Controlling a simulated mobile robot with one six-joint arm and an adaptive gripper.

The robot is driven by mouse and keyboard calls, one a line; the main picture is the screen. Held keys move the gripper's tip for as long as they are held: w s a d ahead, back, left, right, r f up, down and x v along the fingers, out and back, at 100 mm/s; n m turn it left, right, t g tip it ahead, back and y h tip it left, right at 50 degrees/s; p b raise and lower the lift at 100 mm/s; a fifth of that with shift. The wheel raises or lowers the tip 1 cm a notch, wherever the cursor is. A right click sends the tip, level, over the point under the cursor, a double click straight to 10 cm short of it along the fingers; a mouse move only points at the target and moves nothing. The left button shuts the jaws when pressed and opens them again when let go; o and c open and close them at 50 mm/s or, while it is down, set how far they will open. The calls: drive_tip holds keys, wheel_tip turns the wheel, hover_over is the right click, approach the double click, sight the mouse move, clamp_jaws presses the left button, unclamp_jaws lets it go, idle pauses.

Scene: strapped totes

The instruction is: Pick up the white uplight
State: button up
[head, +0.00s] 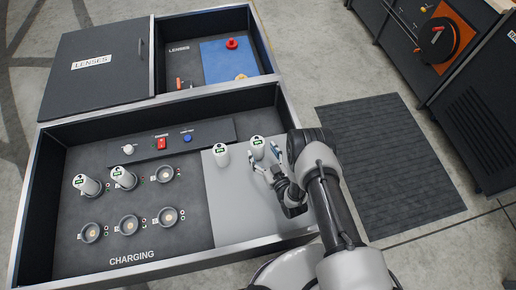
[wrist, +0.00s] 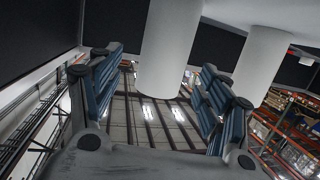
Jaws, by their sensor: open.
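Several alike white cylinders with green displays on top are in the charging tote; I cannot tell their labels. One white uplight (head: 258,144) stands upright at the right of the pale grey pad. My gripper (head: 265,157) is open beside it, with its blue-padded fingers around its lower part. In the wrist view a white cylinder (wrist: 170,45) shows between and just beyond the open fingers, not clasped. A second white cylinder (head: 221,155) stands to the left on the pad and shows at the right of the wrist view (wrist: 262,65).
Two more white cylinders (head: 86,184) stand in charging sockets at the left; other sockets (head: 130,224) are empty. A black panel (head: 158,142) carries a red switch and blue button. The tote's right wall (head: 290,108) is close to my arm. A lenses tote (head: 259,25) lies behind.

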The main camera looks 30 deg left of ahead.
drive_tip(key=b+x, duration=0.2)
drive_tip(key=x, duration=0.2)
drive_tip(key=shift+a+r, duration=0.1)
drive_tip(key=shift+a, duration=0.3)
drive_tip(key=shift+w+r, duration=0.1)
drive_tip(key=c, duration=1.6)
